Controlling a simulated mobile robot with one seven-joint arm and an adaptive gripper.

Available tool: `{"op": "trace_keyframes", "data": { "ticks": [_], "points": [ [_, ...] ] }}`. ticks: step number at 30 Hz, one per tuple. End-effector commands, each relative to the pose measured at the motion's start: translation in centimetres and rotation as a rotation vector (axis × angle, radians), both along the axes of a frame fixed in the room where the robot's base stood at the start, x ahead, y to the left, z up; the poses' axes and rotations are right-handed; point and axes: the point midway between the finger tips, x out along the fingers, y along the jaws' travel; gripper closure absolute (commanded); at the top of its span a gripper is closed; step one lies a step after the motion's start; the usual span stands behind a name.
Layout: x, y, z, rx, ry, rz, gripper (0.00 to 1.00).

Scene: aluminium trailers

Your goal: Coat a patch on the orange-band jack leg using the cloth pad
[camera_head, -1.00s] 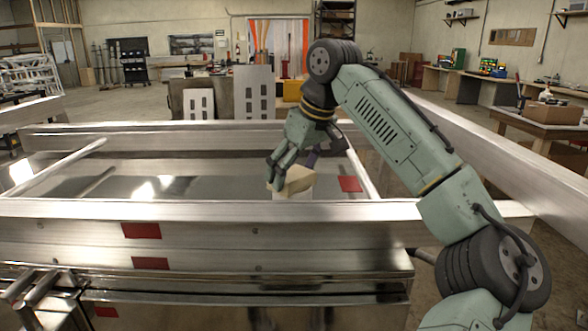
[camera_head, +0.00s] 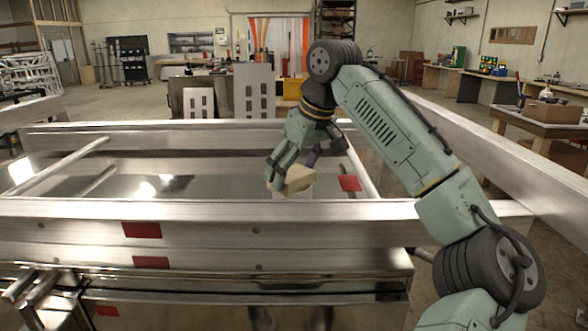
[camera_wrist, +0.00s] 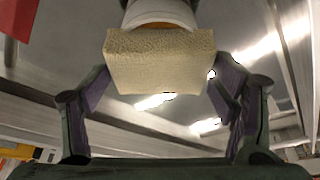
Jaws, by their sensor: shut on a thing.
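The cloth pad (camera_head: 299,179) is a thick beige block held at the tips of my gripper (camera_head: 291,171), just beyond the trailer's near rail. In the wrist view my gripper (camera_wrist: 160,98) has a finger on each side of the pad (camera_wrist: 160,62). A white round part (camera_wrist: 160,10) with an orange band (camera_wrist: 160,26) shows behind the pad's top edge; it seems to be the jack leg. A short white piece (camera_head: 307,193) also shows under the pad in the head view. I cannot tell whether pad and leg touch.
The aluminium trailer frame (camera_head: 200,210) fills the foreground, with its near rail in front of my gripper. Red patches (camera_head: 141,230) mark the rail, and another red patch (camera_head: 349,183) lies right of the pad. A workbench (camera_head: 540,125) stands at the right.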

Motion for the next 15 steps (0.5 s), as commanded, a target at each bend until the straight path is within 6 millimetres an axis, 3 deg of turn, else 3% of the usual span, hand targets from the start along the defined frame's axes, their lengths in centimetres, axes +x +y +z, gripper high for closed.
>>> {"op": "trace_keyframes", "data": {
  "ticks": [15],
  "points": [
    [0.0, 0.0, 3.9, -0.001, 0.001, 0.0, 0.44]
  ]
}}
